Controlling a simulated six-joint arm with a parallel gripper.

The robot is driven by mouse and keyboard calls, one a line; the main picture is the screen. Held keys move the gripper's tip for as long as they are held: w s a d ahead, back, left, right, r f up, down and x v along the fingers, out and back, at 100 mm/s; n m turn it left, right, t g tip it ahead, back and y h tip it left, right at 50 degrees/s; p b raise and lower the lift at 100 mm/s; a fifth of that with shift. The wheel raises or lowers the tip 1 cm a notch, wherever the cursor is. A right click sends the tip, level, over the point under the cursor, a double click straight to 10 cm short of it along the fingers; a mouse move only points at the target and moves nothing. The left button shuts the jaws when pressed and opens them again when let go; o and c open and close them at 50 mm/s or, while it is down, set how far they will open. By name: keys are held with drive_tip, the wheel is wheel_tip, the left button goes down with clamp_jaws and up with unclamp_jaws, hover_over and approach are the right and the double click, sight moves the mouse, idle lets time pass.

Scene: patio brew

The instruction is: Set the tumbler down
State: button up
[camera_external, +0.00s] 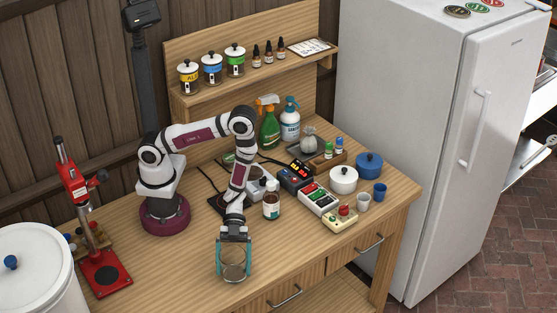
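My gripper (234,266) points down over the front part of the wooden workbench (165,275). Its two teal fingers are on either side of a clear glass tumbler (235,259) and look closed on it. The tumbler is upright, see-through and seems empty. Its base is low over the bench top near the front edge; I cannot tell whether it touches the wood.
Button boxes (317,198), a white pot (343,179) and cups (363,202) are to the right. A red press stand (104,275) is at left. Bench left of the tumbler is clear.

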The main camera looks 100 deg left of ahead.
drive_tip(key=shift+o, duration=0.5)
drive_tip(key=shift+r, duration=0.2)
drive_tip(key=v, duration=1.2)
